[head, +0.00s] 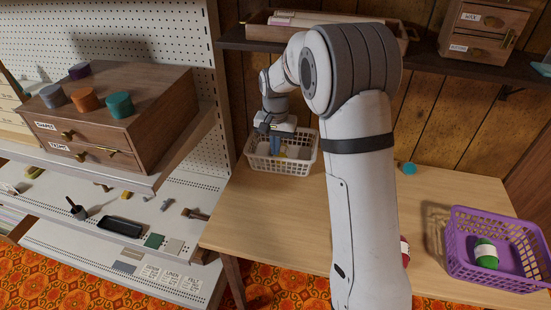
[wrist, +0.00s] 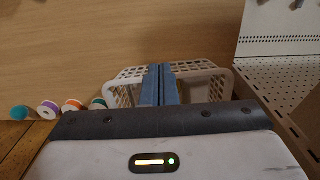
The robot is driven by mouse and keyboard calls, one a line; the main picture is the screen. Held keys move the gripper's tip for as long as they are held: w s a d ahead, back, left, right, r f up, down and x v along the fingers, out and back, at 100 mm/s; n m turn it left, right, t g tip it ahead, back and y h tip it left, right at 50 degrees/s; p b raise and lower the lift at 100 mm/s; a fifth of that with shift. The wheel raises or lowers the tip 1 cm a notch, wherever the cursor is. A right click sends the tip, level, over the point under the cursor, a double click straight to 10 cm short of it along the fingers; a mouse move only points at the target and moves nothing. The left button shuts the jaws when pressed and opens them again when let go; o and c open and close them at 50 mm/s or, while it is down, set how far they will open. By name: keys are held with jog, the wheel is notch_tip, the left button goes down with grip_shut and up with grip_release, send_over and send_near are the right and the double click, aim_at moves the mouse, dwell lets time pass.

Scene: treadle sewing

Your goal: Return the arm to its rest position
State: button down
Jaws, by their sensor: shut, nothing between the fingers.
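My gripper (head: 276,146) is over the white basket (head: 262,164) at the back left of the wooden table (head: 255,215) in the head view. In the wrist view, the two blue fingers of my gripper (wrist: 158,72) are pressed together, shut with nothing between them. The white basket (wrist: 128,73) shows behind and beside the fingers there. In the head view the fingertips look to be at or inside the basket's opening; their exact height is hard to tell. My arm is stretched out over the table and hides part of it.
A purple basket (head: 462,252) holding a green-and-white item (head: 486,256) stands at the right. A teal item (head: 408,169) lies at the back. Several spools (wrist: 47,110) lie beside the white basket. A shelf (head: 235,42) overhangs behind; a pegboard rack (head: 150,50) with drawers (head: 125,120) stands left.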

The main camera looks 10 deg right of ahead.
jog(key=s+d+r+n+t, duration=0.15)
jog(key=s+d+r, duration=0.35)
jog(key=s+r, duration=0.65)
jog(key=s+d+n, duration=0.1)
jog(key=s, duration=0.8)
jog(key=s+d+f+n+t, duration=0.1)
jog(key=s+d, duration=0.1)
jog(key=s, duration=0.7)
jog(key=shift+s+d+f, duration=0.15)
jog(key=shift+s+f, duration=0.1)
